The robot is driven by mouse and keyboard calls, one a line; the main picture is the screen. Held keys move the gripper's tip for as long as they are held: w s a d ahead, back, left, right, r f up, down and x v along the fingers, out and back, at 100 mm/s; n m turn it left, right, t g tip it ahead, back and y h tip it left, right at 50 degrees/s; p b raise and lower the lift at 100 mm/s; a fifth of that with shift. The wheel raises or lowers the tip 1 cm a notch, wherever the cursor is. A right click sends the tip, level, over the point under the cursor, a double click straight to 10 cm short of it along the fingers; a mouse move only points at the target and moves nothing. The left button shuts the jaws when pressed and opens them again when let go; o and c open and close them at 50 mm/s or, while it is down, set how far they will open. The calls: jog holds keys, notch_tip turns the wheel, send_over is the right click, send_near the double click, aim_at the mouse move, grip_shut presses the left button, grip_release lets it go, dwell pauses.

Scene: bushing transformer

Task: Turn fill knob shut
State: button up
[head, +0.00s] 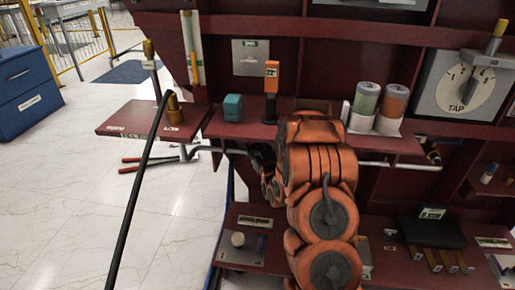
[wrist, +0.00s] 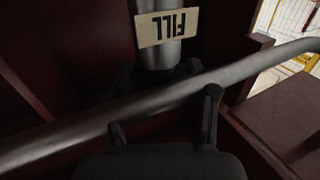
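In the wrist view a tan label reading FILL (wrist: 167,27), upside down, sits on a grey vertical pipe stub (wrist: 160,53). Below it a dark part (wrist: 124,80), possibly the fill knob, is mostly hidden behind a long grey pipe (wrist: 70,138) that crosses the picture at a slant. My gripper (wrist: 164,115) is open, with its two dark fingers apart near this pipe. I cannot tell whether they touch it. In the head view my gripper (head: 262,158) is small and dark beneath the red shelf, partly hidden by my orange arm.
The grey pipe (head: 390,164) runs below the red shelf (head: 228,124) in the head view. On the shelf are a teal block (head: 232,107), an orange device (head: 271,80) and two jars (head: 380,103). A TAP dial (head: 462,86) is at right. A lower shelf holds a black box (head: 431,231). Floor at left is open.

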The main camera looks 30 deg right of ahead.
jog(key=c, duration=0.8)
jog(key=shift+o, duration=0.2)
